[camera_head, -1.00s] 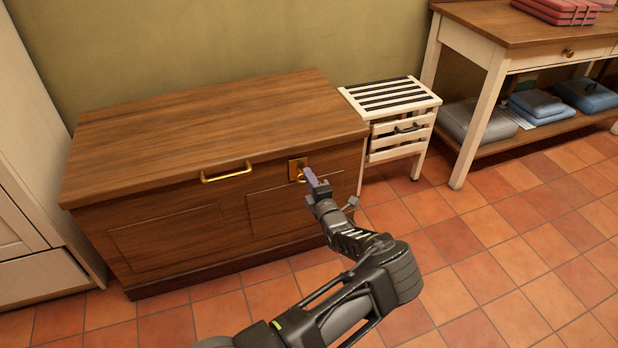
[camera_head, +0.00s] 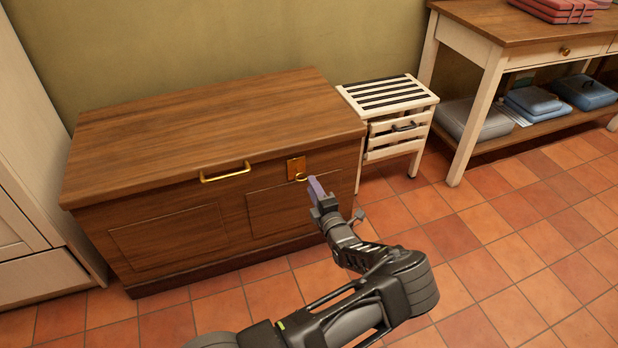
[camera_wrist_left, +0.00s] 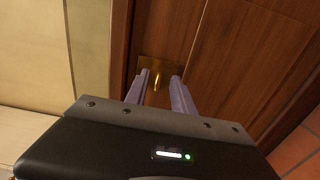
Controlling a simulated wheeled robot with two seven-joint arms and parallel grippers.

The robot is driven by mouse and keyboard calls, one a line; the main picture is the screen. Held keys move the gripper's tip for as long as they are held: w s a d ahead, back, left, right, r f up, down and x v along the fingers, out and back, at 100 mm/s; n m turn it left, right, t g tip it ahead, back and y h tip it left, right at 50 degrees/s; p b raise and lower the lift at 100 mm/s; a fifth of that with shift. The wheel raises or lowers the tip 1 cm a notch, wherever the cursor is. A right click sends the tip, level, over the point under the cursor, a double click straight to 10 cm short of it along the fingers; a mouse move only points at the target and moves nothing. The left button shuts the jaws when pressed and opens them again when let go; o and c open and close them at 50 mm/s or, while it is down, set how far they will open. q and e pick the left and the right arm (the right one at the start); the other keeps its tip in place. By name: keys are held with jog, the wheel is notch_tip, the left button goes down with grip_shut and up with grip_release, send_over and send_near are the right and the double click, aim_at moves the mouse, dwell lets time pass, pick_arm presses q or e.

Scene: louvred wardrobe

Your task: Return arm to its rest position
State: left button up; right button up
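My left gripper (camera_head: 316,189) is in front of the brown wooden chest (camera_head: 170,235), near its right end. In the left wrist view its two purple fingers (camera_wrist_left: 158,90) are apart with nothing between them. Beyond the fingertips is the brass latch plate (camera_wrist_left: 153,73) on the chest front, with a small ring-like part. The latch (camera_head: 297,168) also shows in the head view, clear of the fingers. The chest lid is down. My right gripper is in neither view.
A white slatted stand (camera_head: 395,125) stands right of the chest. A wooden table (camera_head: 500,30) with folded items on its lower shelf is at the back right. A pale cabinet (camera_head: 30,190) is at the left. The tiled floor (camera_head: 530,240) at the right is clear.

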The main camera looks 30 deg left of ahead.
pick_arm(q)
jog(key=shift+v, duration=1.2)
